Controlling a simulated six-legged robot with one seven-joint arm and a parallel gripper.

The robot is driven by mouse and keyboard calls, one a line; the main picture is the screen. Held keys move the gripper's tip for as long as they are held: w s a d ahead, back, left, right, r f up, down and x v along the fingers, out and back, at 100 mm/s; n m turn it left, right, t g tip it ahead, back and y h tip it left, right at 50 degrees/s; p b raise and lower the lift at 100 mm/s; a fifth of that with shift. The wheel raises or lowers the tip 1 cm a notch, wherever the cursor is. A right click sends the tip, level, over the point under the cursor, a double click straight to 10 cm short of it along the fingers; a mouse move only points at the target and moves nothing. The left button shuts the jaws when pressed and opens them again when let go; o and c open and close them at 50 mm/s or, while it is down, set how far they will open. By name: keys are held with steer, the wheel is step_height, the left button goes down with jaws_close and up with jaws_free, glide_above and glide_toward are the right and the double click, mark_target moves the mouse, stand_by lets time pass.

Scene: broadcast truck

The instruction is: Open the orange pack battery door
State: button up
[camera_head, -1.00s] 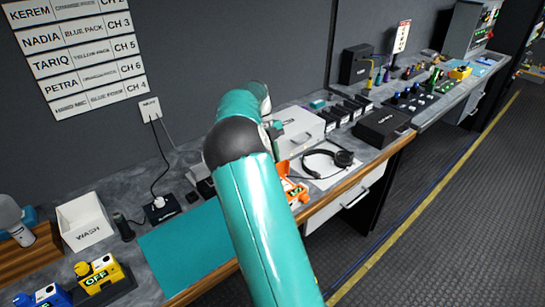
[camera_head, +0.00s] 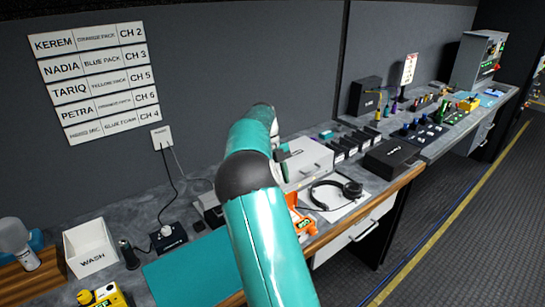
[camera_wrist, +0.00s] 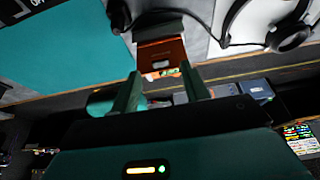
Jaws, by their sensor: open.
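The orange pack (camera_head: 300,222) sits on the counter beside the headphones, partly hidden behind my teal arm in the head view. In the wrist view the orange pack (camera_wrist: 162,52) lies just ahead of my fingertips, with a grey part along its far side and a small pale patch on its orange face. I cannot tell whether its battery door is open. My gripper (camera_wrist: 161,71) is open and empty, its two green fingers spread and pointing toward the pack. It appears apart from the pack. In the head view my gripper is hidden behind the arm.
Black headphones (camera_head: 337,194) lie on a white sheet close to the pack. A teal mat (camera_head: 190,272) lies left of my arm. A white WASH bin (camera_head: 91,249) and a yellow pack (camera_head: 103,295) stand further left. A black box (camera_head: 393,158) stands to the right.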

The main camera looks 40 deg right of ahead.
steer(key=v, duration=1)
steer(key=shift+r, duration=0.35)
steer(key=shift+w, duration=0.15)
steer(key=shift+r, duration=0.1)
